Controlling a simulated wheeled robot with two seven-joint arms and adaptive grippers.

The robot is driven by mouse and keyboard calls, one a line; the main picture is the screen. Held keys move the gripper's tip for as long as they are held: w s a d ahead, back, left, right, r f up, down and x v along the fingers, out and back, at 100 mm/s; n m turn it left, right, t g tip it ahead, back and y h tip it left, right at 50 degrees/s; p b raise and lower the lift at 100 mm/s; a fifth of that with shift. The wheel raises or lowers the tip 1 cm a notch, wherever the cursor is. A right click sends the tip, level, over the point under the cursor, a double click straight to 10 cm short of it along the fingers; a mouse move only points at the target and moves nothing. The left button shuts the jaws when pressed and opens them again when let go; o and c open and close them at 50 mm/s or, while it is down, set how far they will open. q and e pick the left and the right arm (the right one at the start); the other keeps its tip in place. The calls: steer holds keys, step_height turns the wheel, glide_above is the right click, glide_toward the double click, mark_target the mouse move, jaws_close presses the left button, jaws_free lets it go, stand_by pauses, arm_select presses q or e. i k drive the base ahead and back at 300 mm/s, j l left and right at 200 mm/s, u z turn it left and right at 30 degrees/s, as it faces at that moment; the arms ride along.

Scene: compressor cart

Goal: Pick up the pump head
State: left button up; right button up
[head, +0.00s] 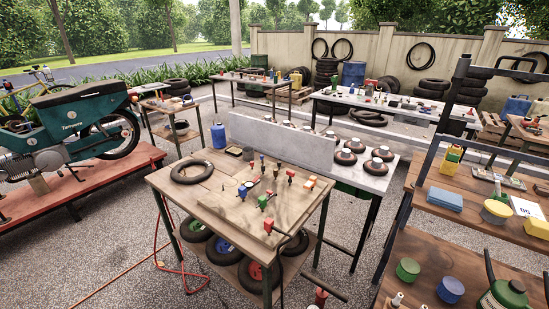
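Several small coloured fittings stand on a wooden board (240,208) on the middle workbench. A black hose or bar (283,233) reaches the board's right front edge. Neither of my grippers is in view.
A black tyre (192,171) lies on the bench's left side. A grey upright panel (281,143) stands behind. A wooden rack (440,262) with tins fills the right. A red hose (160,235) hangs at the bench's left. Gravel (105,235) is mostly clear at left.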

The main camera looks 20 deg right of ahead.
mark_target(269, 225)
steer(key=i+j+z, duration=0.8)
steer(key=j, duration=0.15)
steer(key=k, duration=0.1)
